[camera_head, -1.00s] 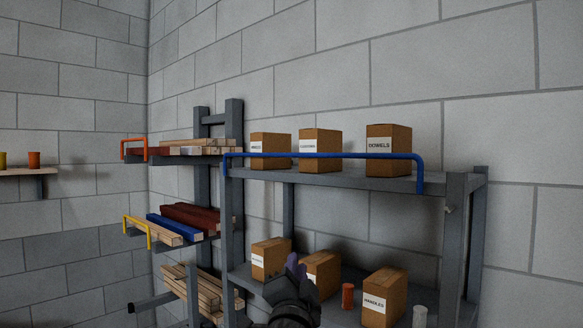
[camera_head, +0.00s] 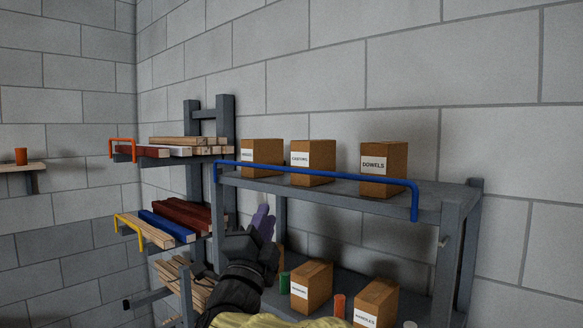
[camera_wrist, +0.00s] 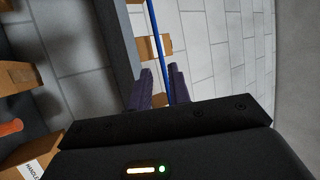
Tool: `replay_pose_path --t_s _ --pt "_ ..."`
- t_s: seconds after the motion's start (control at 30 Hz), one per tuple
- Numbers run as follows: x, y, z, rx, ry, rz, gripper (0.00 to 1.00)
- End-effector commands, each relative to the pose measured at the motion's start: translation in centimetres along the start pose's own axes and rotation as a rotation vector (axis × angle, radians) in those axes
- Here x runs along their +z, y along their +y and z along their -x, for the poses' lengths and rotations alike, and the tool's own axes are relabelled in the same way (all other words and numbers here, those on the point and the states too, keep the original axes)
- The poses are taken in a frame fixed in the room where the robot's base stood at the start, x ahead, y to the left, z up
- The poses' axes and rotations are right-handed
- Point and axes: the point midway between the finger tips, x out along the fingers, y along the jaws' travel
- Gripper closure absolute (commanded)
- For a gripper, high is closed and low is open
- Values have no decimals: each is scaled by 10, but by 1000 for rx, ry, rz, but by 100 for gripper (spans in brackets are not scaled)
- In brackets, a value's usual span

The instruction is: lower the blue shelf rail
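The blue shelf rail (camera_head: 340,177) runs along the front of the upper shelf, in front of the boxes, with its bar above the shelf's edge and its ends bent down at both sides. In the wrist view the rail (camera_wrist: 158,40) is a blue line seen between my two fingers. My gripper (camera_head: 264,218) is open and empty, below the left part of the rail in the head view, fingers pointing up. The fingers (camera_wrist: 161,88) also show dark purple in the wrist view. The rail looks apart from them, though the exact depth is hard to tell.
The upper shelf (camera_head: 340,190) holds three cardboard boxes, one marked DOWELS (camera_head: 383,168). The lower shelf holds more boxes (camera_head: 312,287), a green can (camera_head: 284,283) and an orange can (camera_head: 339,305). A batten rack with an orange rail (camera_head: 122,141) and a yellow rail (camera_head: 128,218) stands left.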

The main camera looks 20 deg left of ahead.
Motion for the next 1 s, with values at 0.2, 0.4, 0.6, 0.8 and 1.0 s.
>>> replay_pose_path --t_s 0.2,0.4,0.6,0.8,1.0 --pt "-10 1 -46 3 15 11 81" --pt "-12 2 -81 5 17 14 81" --pt "-12 2 -112 3 16 12 81" --pt "-11 2 -142 3 13 11 81" --pt "-10 4 -159 4 12 10 81"
